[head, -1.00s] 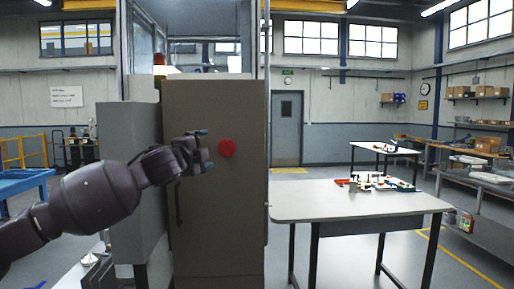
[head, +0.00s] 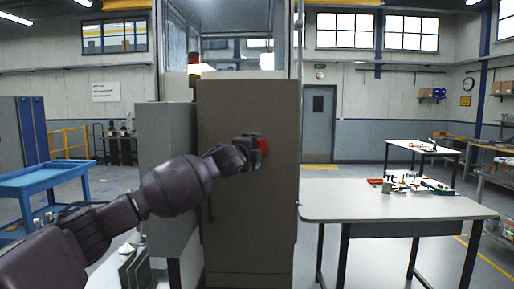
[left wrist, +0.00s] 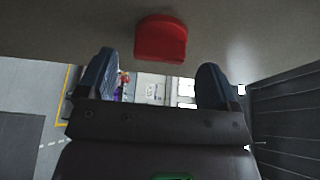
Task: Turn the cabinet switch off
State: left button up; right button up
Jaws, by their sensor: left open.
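The cabinet (head: 250,200) is a tall brown-grey box in the middle of the head view. Its switch is a red knob (head: 264,146) on the upper front, partly hidden behind my left gripper (head: 256,150). In the left wrist view the red switch (left wrist: 161,39) sticks out from the cabinet face, centred between and a little beyond the two blue-tipped fingers. My left gripper (left wrist: 155,80) is open and its fingers stand apart on either side of the switch; I cannot tell whether they touch it. My right gripper is not in view.
A grey-topped table (head: 340,205) with several small parts stands right of the cabinet. A blue cart (head: 45,180) is at the left. A signal light (head: 194,62) shows beside the cabinet top. Open floor lies between cart and cabinet.

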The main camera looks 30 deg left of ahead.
pick_arm(q)
jog(key=shift+w+p, duration=0.3)
jog(key=shift+w, duration=0.85)
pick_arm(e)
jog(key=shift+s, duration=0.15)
pick_arm(q)
jog(key=shift+c, duration=0.3)
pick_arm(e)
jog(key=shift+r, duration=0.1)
